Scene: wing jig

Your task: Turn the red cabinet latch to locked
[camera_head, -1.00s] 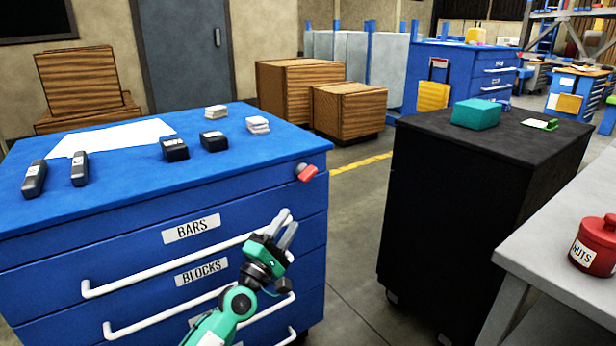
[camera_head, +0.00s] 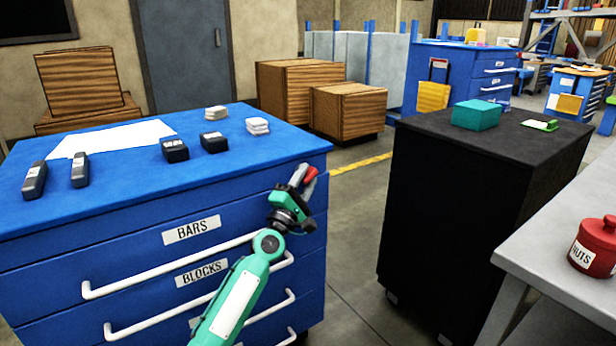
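The red latch (camera_head: 310,173) is on the upper right front of the blue cabinet (camera_head: 120,220), near its top corner. Only part of it shows, because my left gripper (camera_head: 303,178) is right at it. The gripper's grey fingers reach up and overlap the latch in the picture, with the red between or just behind them. I cannot tell whether the fingers touch the latch or how far they are closed. The latch's angle is partly hidden. My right gripper is not in view.
White drawer handles (camera_head: 170,265) stick out from the cabinet front below the latch. Black and white blocks (camera_head: 214,141) and dark bars lie on the cabinet top. A black cabinet (camera_head: 470,200) stands to the right, with open floor (camera_head: 350,230) between.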

